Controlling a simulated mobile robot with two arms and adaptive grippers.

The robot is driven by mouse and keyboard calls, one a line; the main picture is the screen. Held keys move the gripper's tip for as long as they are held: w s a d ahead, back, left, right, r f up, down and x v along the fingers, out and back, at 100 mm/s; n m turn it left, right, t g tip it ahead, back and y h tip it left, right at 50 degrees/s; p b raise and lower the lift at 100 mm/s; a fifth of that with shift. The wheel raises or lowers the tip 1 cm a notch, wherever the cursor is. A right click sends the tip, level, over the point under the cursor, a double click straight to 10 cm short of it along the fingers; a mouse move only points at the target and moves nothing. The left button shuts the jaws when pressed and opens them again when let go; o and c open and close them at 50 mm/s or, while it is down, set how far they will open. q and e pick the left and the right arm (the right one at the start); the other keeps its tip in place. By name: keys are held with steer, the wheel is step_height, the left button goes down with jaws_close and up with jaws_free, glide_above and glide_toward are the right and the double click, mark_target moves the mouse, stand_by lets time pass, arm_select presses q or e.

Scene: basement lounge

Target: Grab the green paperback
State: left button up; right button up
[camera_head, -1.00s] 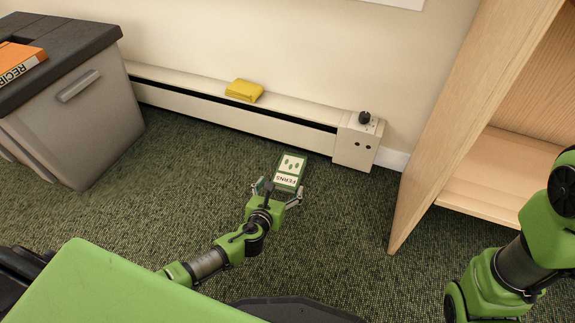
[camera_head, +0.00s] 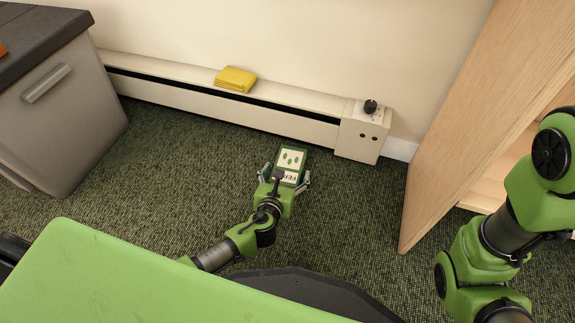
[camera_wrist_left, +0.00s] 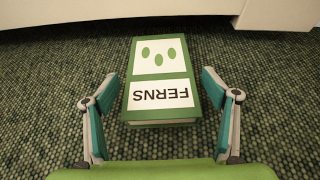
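The green paperback (camera_head: 291,160), with a white cover panel and the word FERNS, lies flat on the carpet in front of the baseboard heater. It also shows in the left wrist view (camera_wrist_left: 160,82). My left gripper (camera_head: 285,178) is open at the near end of the book. In the left wrist view (camera_wrist_left: 164,88) its two fingers stand on either side of the near part of the book, with carpet showing in the gap on each side. Part of the near end of the book is hidden by the gripper in the head view. My right gripper is out of view.
A long baseboard heater (camera_head: 220,104) runs along the wall behind the book, with a yellow folded item (camera_head: 236,79) on top and a black knob at its right end. A grey cabinet (camera_head: 62,110) stands left and a wooden shelf unit (camera_head: 455,130) right. Carpet between is clear.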

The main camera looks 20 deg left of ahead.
arm_select(q)
steer(key=c, duration=1)
